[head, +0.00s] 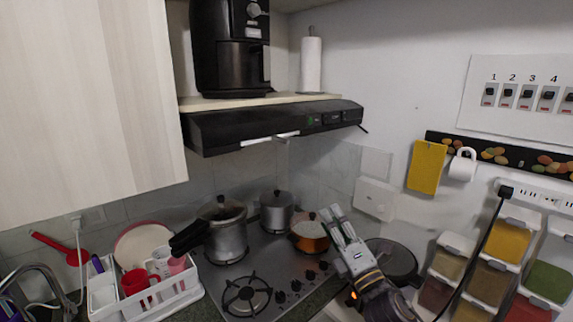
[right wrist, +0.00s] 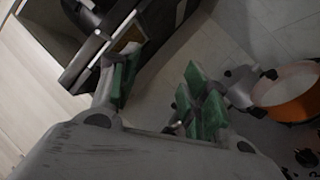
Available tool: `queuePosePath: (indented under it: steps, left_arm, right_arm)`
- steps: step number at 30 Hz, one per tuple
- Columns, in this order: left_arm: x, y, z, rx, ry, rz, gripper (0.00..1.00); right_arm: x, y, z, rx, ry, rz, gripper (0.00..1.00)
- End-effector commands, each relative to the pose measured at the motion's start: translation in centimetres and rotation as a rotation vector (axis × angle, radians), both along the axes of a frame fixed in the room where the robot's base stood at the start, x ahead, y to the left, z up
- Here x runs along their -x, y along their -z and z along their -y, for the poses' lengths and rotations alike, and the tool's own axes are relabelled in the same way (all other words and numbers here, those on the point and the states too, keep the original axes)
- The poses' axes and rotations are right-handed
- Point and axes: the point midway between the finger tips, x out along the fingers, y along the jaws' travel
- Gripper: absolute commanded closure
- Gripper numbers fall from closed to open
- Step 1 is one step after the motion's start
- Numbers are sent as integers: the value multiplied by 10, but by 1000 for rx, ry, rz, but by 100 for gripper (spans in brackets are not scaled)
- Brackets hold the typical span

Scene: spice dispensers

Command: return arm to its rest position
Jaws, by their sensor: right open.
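My right gripper (head: 338,222) is raised in front of the stove in the head view, its fingers pointing up and to the left. In the right wrist view its green-padded fingers (right wrist: 160,90) stand apart with nothing between them. In the head view the right arm comes up from the bottom, left of the spice dispensers (head: 490,268) on the right wall. The dispensers hold yellow, brown, green and red contents. My left gripper does not show in either view.
An orange pot (head: 310,236) stands close behind the right gripper. A pressure cooker (head: 228,238) and a steel pot (head: 276,212) stand on the stove (head: 268,272). A black range hood (head: 270,124) hangs above. A dish rack (head: 150,300) is at lower left.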

Motion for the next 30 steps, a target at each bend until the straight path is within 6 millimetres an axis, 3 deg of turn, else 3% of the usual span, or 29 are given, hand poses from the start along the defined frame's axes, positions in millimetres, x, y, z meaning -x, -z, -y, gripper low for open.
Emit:
queuePosePath:
  steps: [8, 14, 23, 30]
  left_arm:
    - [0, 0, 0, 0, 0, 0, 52]
    - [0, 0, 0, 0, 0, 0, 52]
    - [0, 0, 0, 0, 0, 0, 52]
    - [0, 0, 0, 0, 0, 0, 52]
  right_arm:
    - [0, 61, 46, -341, 118, -324, 53]
    - [13, 115, 73, -576, 220, -551, 53]
    - [57, 201, 101, -916, 402, -876, 53]
    - [113, 264, 112, -1165, 586, -1121, 53]
